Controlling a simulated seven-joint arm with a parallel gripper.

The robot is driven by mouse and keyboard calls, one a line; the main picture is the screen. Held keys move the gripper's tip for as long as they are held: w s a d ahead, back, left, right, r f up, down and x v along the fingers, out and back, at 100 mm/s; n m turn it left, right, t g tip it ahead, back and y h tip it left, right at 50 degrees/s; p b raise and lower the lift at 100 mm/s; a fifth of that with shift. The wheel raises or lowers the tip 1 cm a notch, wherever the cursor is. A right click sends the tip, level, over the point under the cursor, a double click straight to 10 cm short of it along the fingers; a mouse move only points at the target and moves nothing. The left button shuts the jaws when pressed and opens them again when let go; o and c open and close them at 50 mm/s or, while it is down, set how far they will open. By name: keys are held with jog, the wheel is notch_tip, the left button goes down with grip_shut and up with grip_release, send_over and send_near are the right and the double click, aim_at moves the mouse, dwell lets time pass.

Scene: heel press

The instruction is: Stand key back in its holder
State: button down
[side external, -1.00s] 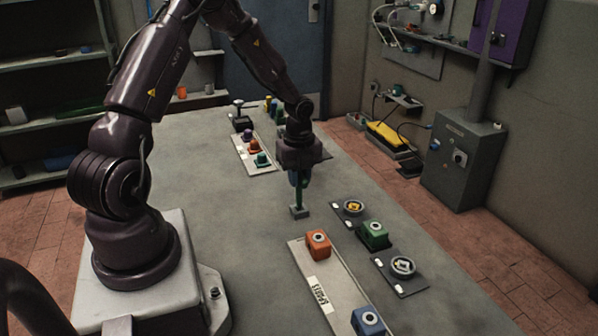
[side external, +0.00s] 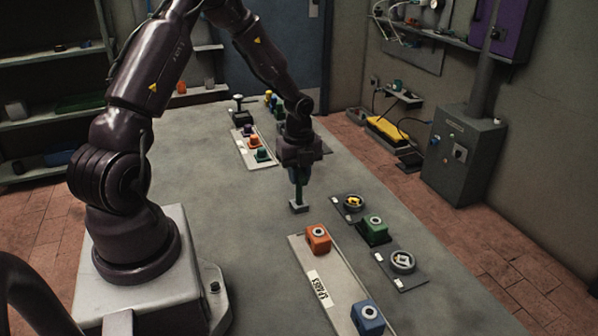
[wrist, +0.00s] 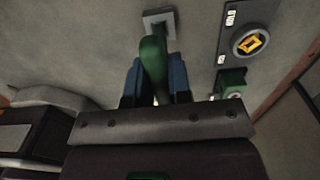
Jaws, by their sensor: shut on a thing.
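A green key (side external: 299,191) stands about upright under my gripper (side external: 299,178) in the side view. My gripper is shut on it, and the green shaft (wrist: 153,62) also shows between the blue fingers in the wrist view. A small grey square block (side external: 294,208) is at the key's lower end; it also shows in the wrist view (wrist: 150,16). I cannot tell whether this block is the holder or the key's foot, nor whether the key sits in it or only meets it.
Right of the key, plates carry a yellow-marked dial (side external: 354,203), a green block (side external: 374,229) and a grey dial (side external: 402,262). A pale strip with an orange block (side external: 318,239) and a blue block (side external: 367,318) lies in front. Coloured pieces stand behind. The table left of the key is clear.

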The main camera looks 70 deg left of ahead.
jog(key=shift+f, duration=0.35)
dwell(0.3)
jog(key=c, duration=1)
grip_release()
jog(key=shift+o, duration=0.2)
notch_tip(320, 180, up, 13)
